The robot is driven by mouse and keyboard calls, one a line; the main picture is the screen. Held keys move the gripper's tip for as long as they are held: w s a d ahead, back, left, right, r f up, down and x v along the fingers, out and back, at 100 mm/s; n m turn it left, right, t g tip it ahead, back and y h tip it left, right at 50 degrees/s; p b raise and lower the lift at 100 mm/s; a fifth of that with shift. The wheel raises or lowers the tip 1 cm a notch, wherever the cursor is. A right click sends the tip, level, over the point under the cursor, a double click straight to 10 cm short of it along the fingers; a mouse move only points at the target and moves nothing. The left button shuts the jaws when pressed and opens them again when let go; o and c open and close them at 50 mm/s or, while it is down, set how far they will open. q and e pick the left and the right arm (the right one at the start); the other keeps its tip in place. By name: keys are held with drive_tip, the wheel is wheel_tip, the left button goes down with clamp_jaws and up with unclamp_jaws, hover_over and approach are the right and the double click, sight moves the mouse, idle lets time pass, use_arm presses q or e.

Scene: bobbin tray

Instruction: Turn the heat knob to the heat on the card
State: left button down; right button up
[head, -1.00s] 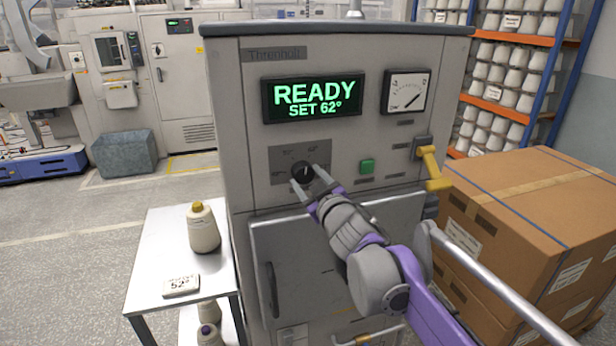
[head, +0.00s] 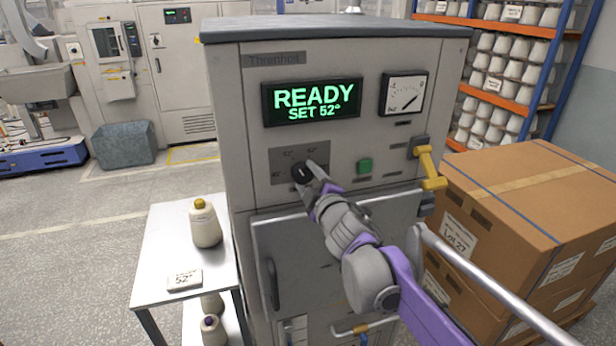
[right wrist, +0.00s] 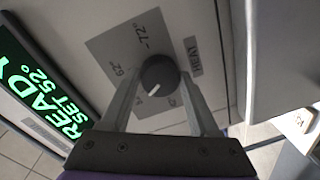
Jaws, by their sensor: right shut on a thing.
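The black heat knob (head: 302,172) sits on a grey dial plate (head: 281,160) on the machine's front. My right gripper (head: 309,176) is shut on it; in the right wrist view the two fingers hold the knob (right wrist: 159,76) from both sides. The knob's white mark points to the lower left in that view. The plate shows 62° and 72° marks; other marks are partly hidden by the fingers. The green display (head: 311,101) reads READY, SET 52°. The card (head: 182,280) on the side table reads 52°. My left gripper is not in view.
A green button (head: 365,166) and a yellow lever (head: 429,168) sit right of the knob. A cone of yarn (head: 204,224) stands on the metal side table (head: 155,248). Cardboard boxes (head: 530,200) are stacked at the right, close to my arm.

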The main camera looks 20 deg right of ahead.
idle(0.4)
drive_tip(key=o, duration=1.4)
drive_tip(key=s, duration=0.3)
drive_tip(key=s+b, duration=0.1)
drive_tip(key=s, duration=0.6)
drive_tip(key=shift+s+d+r, duration=0.35)
drive_tip(key=shift+s, duration=0.05)
drive_tip(key=s+d+f+m+g+h, duration=0.2)
drive_tip(key=s+f+m+g, duration=0.1)
drive_tip(key=s+f+m, duration=0.4)
drive_tip(key=s+d+f+m+g+h, duration=0.2)
drive_tip(key=s+d+f+m+g, duration=0.15)
drive_tip(key=f, duration=0.55)
drive_tip(key=s+a+f+m+g+y, duration=0.1)
drive_tip(key=s+a+f, duration=0.1)
drive_tip(key=s+f, duration=0.2)
drive_tip(key=s+a+f+m+g+y+p, duration=0.1)
drive_tip(key=s+a+f+g, duration=0.1)
drive_tip(key=s+f, duration=0.2)
drive_tip(key=s+a+f+m+g, duration=0.1)
drive_tip(key=s+a+f+g, duration=0.1)
drive_tip(key=s+f, duration=0.2)
drive_tip(key=shift+s+a+f+y, duration=0.1)
drive_tip(key=shift+s+f+y, duration=0.1)
drive_tip(key=shift+s, duration=0.2)
drive_tip(key=shift+s+a+f+y, duration=0.1)
drive_tip(key=shift+s+y, duration=0.1)
drive_tip(key=shift+s, duration=0.15)
